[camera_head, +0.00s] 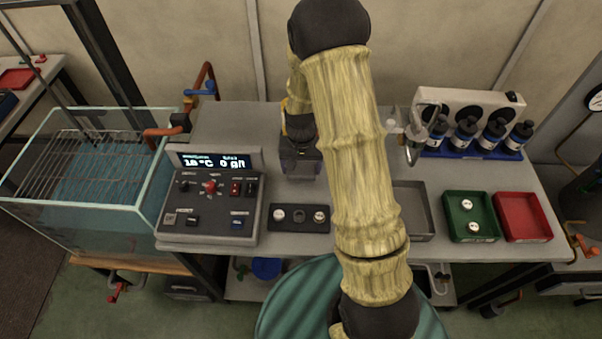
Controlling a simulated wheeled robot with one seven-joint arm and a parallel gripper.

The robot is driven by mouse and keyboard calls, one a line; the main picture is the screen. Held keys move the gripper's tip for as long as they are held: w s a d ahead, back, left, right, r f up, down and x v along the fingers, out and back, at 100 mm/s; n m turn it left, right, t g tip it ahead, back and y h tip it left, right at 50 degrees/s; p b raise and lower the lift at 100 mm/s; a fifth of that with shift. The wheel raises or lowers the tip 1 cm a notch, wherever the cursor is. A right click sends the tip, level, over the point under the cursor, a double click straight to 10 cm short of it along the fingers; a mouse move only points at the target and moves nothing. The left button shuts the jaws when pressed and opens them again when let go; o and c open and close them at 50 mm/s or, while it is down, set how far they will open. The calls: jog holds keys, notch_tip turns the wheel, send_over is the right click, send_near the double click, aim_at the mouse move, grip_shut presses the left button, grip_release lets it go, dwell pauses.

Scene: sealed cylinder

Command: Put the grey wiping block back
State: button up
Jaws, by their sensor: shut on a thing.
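My gripper (300,148) points down over the middle back of the bench, behind the black strip. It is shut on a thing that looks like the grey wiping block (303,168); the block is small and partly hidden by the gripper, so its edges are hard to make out. I cannot tell whether it touches the bench top. A grey tray (425,235) stands to the right, its left part hidden behind my arm.
A control console (212,205) and a glass water tank (80,215) stand left. The black strip (300,226) holds two white-topped pieces. A green tray (457,236) with white discs, a red tray (523,215) and a blue bottle rack (470,152) stand right.

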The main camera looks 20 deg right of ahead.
aim_at(301, 169)
notch_tip(301, 169, down, 4)
jog(key=shift+r, duration=0.15)
jog(key=shift+a, duration=0.1)
jog(key=shift+s, duration=0.1)
jog(key=o, duration=1)
jog(key=shift+c, duration=0.2)
notch_tip(301, 169, up, 12)
jog(key=shift+b, duration=0.35)
